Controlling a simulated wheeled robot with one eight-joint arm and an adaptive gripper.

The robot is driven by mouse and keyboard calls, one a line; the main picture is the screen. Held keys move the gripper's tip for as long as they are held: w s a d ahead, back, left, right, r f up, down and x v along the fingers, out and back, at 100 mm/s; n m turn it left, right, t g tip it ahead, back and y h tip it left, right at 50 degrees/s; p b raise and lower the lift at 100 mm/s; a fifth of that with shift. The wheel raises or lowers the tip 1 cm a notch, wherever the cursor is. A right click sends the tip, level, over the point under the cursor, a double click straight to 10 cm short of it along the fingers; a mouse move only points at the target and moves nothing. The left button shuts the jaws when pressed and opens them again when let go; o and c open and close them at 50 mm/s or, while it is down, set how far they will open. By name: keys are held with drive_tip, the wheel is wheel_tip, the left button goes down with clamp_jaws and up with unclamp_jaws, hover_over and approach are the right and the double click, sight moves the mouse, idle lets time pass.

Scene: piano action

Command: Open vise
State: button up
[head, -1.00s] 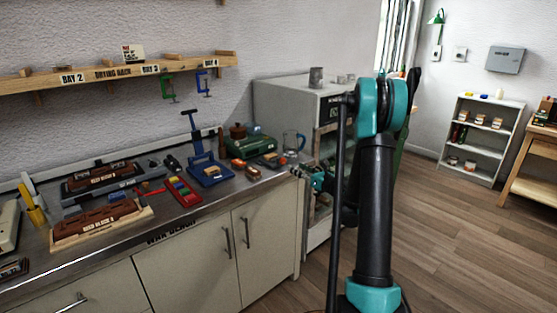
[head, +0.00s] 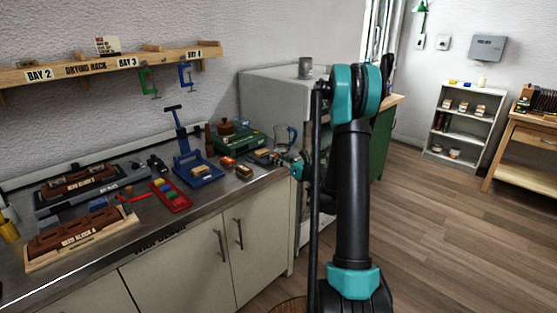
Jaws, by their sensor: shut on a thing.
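My gripper (head: 281,158) is at the right end of the workbench, left of its teal wrist, small and partly hidden by my own arm. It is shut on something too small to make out. A blue tool with a flat base and a tall upright lever (head: 181,135) stands left of it on the bench, apart from it. A small brown block lies on the blue base. I cannot tell for certain which thing is the vise. A green box (head: 244,139) and a low dark item (head: 258,154) lie just left of my gripper.
A red tray of coloured pieces (head: 170,195) and brown blocks (head: 76,230) lie on the left. The grey cabinet (head: 262,95) stands behind the bench's right end. The wooden floor (head: 450,230) at right is clear.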

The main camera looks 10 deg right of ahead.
clamp_jaws()
drive_tip(key=shift+n, duration=0.4)
drive_tip(key=n, duration=0.5)
drive_tip(key=shift+s, duration=0.1)
drive_tip(key=n, duration=0.4)
drive_tip(key=shift+a+f, duration=0.1)
drive_tip(key=shift+s+n, duration=0.1)
drive_tip(key=shift+n, duration=1.8)
drive_tip(key=o, duration=0.8)
unclamp_jaws()
